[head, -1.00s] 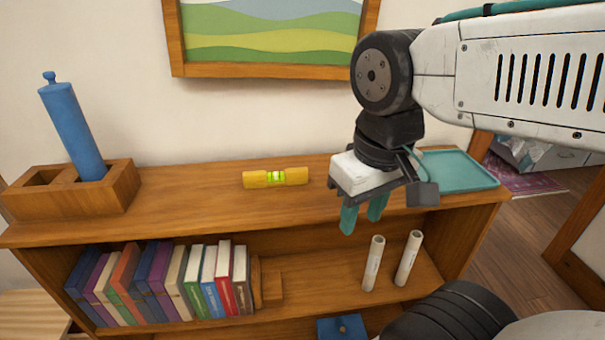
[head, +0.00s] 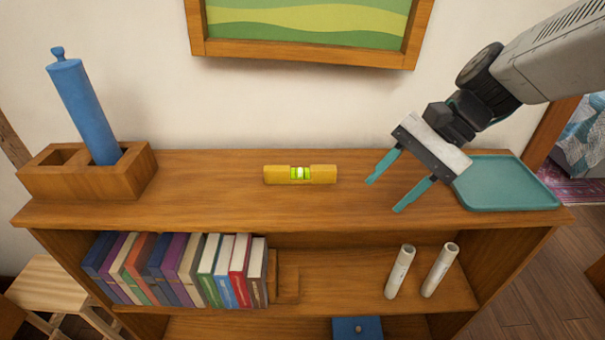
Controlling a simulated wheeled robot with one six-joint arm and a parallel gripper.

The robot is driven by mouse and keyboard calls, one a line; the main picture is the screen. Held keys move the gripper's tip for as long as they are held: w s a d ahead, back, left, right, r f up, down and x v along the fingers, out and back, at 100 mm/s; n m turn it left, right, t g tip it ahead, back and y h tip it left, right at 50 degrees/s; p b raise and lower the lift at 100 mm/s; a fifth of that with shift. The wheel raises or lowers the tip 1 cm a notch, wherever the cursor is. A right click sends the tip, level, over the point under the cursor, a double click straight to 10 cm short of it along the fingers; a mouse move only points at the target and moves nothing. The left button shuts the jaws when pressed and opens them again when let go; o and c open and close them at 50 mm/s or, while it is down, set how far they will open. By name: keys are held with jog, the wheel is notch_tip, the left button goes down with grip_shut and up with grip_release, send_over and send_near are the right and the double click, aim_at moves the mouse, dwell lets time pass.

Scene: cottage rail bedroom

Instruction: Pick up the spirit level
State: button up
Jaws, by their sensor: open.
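The yellow spirit level (head: 321,174), with a bright green vial in its middle, lies flat on the top of the wooden shelf unit (head: 230,204), near the middle. My gripper (head: 385,197) is open and empty. Its two teal fingers point left and down, just to the right of the spirit level, with a gap between them and it. Nothing hides the spirit level.
A teal tray (head: 507,184) lies on the shelf top at right, partly behind my gripper. A wooden holder (head: 85,181) with a tilted blue cylinder (head: 86,112) stands at left. Books (head: 180,270) and two pale tubes (head: 400,272) stand on the shelf below. A framed picture hangs above.

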aim_at(322, 167)
jog(key=w+a+f+m+y, duration=0.1)
jog(key=w+f+m+y, duration=0.1)
jog(key=w, duration=0.3)
jog(key=w+a+f+m+t+y, duration=0.1)
jog(key=w+f+m+y, duration=0.1)
jog(key=w+m, duration=0.2)
jog(key=w+a+f+m+t+y, duration=0.1)
jog(key=w+f+m, duration=0.1)
jog(key=w+m, duration=0.2)
jog(key=shift+w+a+f+y, duration=0.1)
jog(key=shift+w+a+y, duration=0.1)
jog(key=shift+w, duration=0.3)
jog(key=shift+w+a+f+y, duration=0.1)
jog(key=shift+w+y, duration=0.1)
jog(key=shift+w, duration=0.25)
jog(key=x, duration=0.7)
jog(key=shift+w+a, duration=0.3)
jog(key=shift+w, duration=0.05)
jog(key=shift+r, duration=0.1)
grip_shut()
